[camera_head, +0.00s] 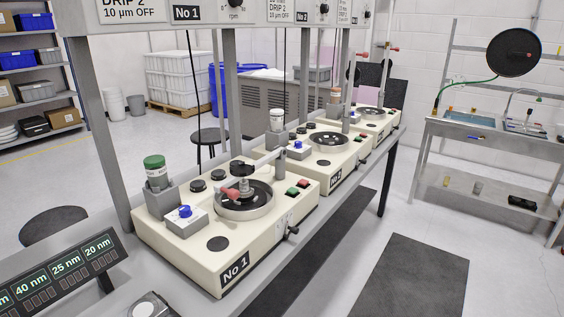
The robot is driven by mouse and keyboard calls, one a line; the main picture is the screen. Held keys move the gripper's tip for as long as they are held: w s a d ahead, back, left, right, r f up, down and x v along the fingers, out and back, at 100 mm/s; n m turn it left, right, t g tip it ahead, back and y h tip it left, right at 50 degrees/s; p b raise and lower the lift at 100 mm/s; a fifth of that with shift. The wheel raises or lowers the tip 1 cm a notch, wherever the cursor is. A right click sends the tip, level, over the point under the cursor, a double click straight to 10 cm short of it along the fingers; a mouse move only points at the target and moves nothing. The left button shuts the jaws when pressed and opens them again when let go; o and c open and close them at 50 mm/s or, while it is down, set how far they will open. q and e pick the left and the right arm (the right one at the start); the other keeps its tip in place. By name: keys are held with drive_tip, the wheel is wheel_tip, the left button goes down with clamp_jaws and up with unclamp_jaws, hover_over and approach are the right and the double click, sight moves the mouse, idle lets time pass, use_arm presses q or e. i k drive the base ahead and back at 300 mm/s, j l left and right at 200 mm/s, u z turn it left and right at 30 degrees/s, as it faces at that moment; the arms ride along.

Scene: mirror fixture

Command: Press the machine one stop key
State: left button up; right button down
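Machine one (190,268) is the nearest cream-coloured polishing machine on the bench, with a "No 1" label (235,268) on its front corner. Near its right end, a red key (303,183) and a green key (292,191) sit side by side on the top surface. Both keys are unobstructed. No marking on them is legible. Neither of my grippers is in view.
The machine's round bowl (244,208) holds a grey fixture with a red part. A green-capped bottle (155,172) stands at its left. Machine two (340,165) stands behind. Grey uprights rise from the bench. A dark mat (408,278) lies on open floor at right.

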sight(302, 182)
drive_tip(key=i+l+u, duration=0.2)
drive_tip(key=i+l, duration=0.15)
drive_tip(key=i, duration=0.25)
drive_tip(key=i+l+u, duration=0.2)
drive_tip(key=i+l, duration=0.25)
drive_tip(key=i, duration=0.15)
